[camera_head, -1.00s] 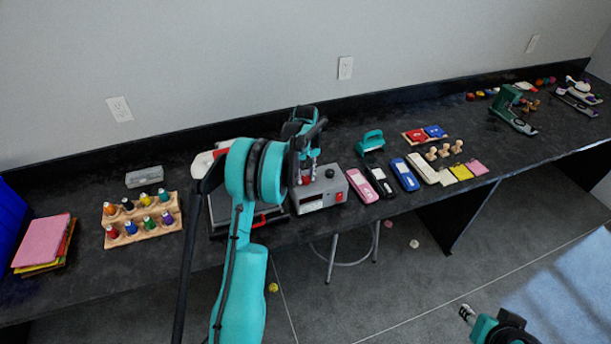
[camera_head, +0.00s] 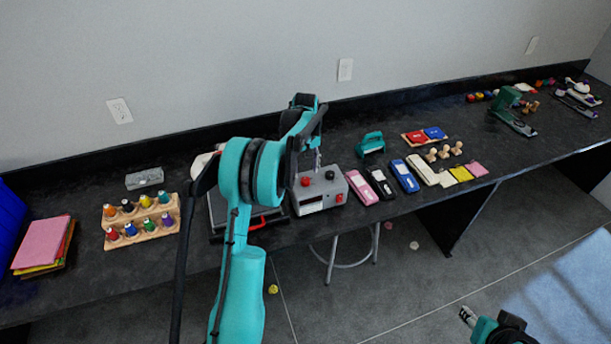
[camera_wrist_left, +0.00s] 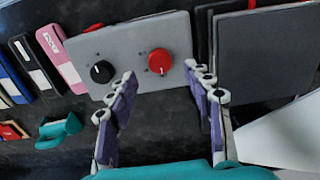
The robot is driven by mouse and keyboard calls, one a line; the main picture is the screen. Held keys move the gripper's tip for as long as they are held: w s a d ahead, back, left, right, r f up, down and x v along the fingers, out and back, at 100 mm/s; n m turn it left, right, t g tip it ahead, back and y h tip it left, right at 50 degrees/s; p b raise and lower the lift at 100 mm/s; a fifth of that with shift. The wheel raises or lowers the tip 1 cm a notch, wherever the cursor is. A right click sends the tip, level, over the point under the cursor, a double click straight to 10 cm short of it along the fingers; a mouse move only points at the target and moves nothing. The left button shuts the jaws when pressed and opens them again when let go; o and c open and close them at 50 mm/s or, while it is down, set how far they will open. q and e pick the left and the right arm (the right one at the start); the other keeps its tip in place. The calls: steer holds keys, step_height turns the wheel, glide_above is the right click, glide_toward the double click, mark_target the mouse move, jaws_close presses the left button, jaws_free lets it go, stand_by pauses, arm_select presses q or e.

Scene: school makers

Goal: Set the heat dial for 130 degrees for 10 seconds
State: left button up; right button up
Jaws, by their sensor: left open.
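A grey control box (camera_head: 334,186) sits at the front of the black table, beside a dark press plate. On top it has a red dial (camera_head: 306,182) and a black dial (camera_head: 329,174). In the left wrist view the red dial (camera_wrist_left: 159,62) lies between my fingertips and the black dial (camera_wrist_left: 102,72) is just left of them. I cannot read which dial sets heat. My left gripper (camera_head: 317,162) is open and empty above the box; its fingers also show in the wrist view (camera_wrist_left: 162,74). My right gripper (camera_head: 467,315) is low at right, away from the table.
The press plate (camera_head: 262,222) with a red handle adjoins the box on the left. A pink case (camera_head: 361,187) and blue case (camera_head: 405,176) lie close on the right. A teal tool (camera_head: 371,142) stands behind them. A wooden bottle rack (camera_head: 143,230) is further left.

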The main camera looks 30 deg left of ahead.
mark_target(306, 179)
arm_select(q)
step_height(306, 179, up, 7)
steer(key=shift+r, duration=0.2)
stand_by(0.5)
